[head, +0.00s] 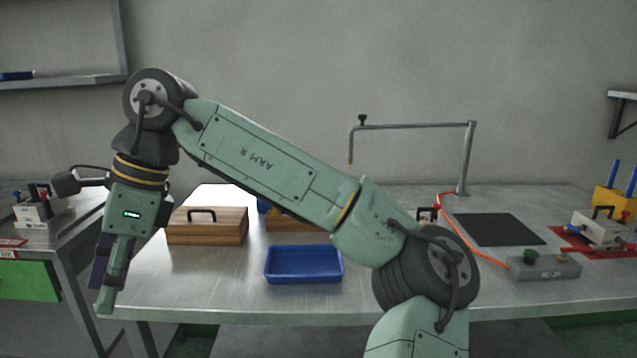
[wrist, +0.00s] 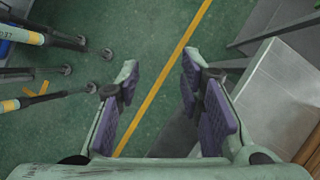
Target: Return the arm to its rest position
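My arm stretches across the head view from lower right to upper left, with its wrist bent downward at the left. My gripper (head: 104,290) hangs pointing down in front of the table's left front corner, seen nearly side-on there. In the wrist view my gripper (wrist: 158,78) shows two fingers with purple pads spread wide apart. Nothing is between them; the green floor (wrist: 115,110) with a yellow line shows below. The gripper is open and empty.
The metal table (head: 220,296) holds a blue tray (head: 304,279), a wooden box with a handle (head: 207,232), a black mat (head: 492,229) and a control box (head: 543,267). A bent metal pipe (head: 415,126) rises behind. Another bench (head: 40,240) stands left.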

